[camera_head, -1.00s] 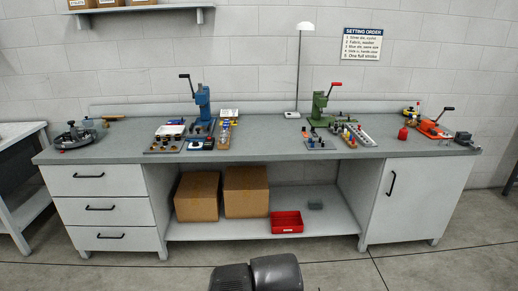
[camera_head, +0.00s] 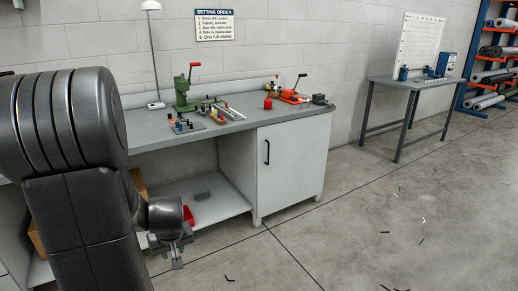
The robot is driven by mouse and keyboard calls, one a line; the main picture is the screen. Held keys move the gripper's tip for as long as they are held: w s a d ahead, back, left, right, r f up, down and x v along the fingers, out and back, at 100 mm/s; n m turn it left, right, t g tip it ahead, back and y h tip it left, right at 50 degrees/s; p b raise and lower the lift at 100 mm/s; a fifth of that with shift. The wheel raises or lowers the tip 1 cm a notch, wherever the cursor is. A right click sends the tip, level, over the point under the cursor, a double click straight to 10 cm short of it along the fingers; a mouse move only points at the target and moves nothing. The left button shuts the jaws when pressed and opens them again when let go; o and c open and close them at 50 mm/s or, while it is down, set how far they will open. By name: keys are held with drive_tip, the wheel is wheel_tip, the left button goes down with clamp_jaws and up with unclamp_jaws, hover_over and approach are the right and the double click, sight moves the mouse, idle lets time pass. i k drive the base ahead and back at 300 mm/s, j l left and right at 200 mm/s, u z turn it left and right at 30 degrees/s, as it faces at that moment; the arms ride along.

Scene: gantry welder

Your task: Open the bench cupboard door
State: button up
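The bench cupboard door (camera_head: 291,172) is a pale grey panel at the right end of the workbench. It looks shut, flush with its cabinet. Its black upright bar handle (camera_head: 267,152) is near the door's left edge, towards the top. My gripper (camera_head: 176,258) hangs low at the left, below my dark arm. It is apart from the door and to the left of it in the picture. Its fingers are small and dark, and I cannot tell whether they are open or shut.
The grey worktop (camera_head: 232,126) carries a green press (camera_head: 184,92), a red press (camera_head: 290,97) and small parts. A red bin (camera_head: 188,215) is on the lower shelf, partly hidden. A side table (camera_head: 425,84) stands at the right. The floor before the door is mostly clear.

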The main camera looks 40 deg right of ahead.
sight(291, 155)
drive_tip(key=i+l, duration=0.2)
drive_tip(key=l, duration=0.35)
drive_tip(key=i+l+u, duration=0.1)
drive_tip(key=l, duration=0.45)
drive_tip(key=i+l, duration=0.3)
drive_tip(key=l, duration=0.3)
drive_tip(key=i+l+u, duration=0.1)
drive_tip(key=l, duration=0.45)
drive_tip(key=i+l, duration=0.2)
drive_tip(key=l, duration=0.4)
drive_tip(key=i+l+u, duration=0.1)
drive_tip(key=l, duration=0.45)
drive_tip(key=i+l, duration=0.2)
drive_tip(key=l, duration=0.4)
drive_tip(key=i+l+u, duration=0.1)
drive_tip(key=l, duration=0.5)
drive_tip(key=i, duration=0.05)
